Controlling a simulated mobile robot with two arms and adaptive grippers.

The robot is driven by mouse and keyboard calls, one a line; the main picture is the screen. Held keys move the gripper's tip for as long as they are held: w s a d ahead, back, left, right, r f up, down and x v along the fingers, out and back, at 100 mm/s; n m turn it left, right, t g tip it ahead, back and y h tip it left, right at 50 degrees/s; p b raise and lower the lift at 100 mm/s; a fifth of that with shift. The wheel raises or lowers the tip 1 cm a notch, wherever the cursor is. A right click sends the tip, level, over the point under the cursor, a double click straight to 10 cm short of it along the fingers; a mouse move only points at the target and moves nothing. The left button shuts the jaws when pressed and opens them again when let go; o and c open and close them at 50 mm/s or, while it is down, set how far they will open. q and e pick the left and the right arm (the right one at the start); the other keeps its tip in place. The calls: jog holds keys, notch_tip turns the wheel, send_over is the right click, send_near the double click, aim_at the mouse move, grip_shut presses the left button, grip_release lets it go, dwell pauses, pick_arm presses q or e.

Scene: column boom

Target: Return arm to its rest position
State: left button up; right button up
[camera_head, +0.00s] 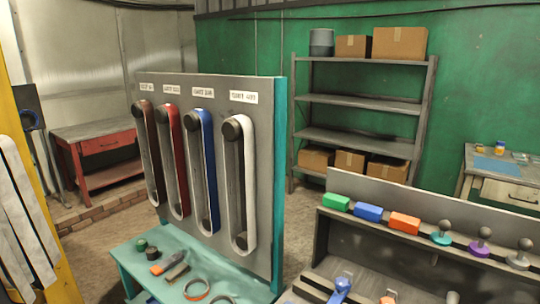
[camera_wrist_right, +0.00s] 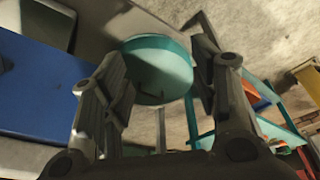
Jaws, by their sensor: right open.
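My right gripper (camera_wrist_right: 163,58) shows in the right wrist view. Its two dark fingers stand apart with nothing held between them. A round teal surface (camera_wrist_right: 162,66) shows behind the gap between the fingers; I cannot tell what it belongs to or how far away it is. A large blue surface (camera_wrist_right: 40,95) lies to the left of the fingers. Neither of my grippers shows in the head view, and my left gripper is in no view.
A grey panel (camera_head: 262,88) with several hanging belts stands over a teal bench (camera_head: 125,262). A rack (camera_head: 335,180) at right carries coloured blocks and knobs. Behind are a shelf (camera_head: 345,102) with boxes and a red table (camera_head: 85,132). Floor shows between them.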

jog(key=s+f+g+b, duration=0.1)
jog(key=s+f+b, duration=0.15)
jog(key=f, duration=1.05)
jog(key=s+f+b, duration=0.2)
jog(key=s+f, duration=0.2)
jog(key=f, duration=0.9)
jog(key=s+d+f+g+b, duration=0.1)
jog(key=s+d+f+b, duration=0.2)
jog(key=s+f, duration=1)
jog(key=shift+s+d+f, duration=0.15)
jog(key=shift+s+f, duration=0.05)
jog(key=shift+s, duration=0.05)
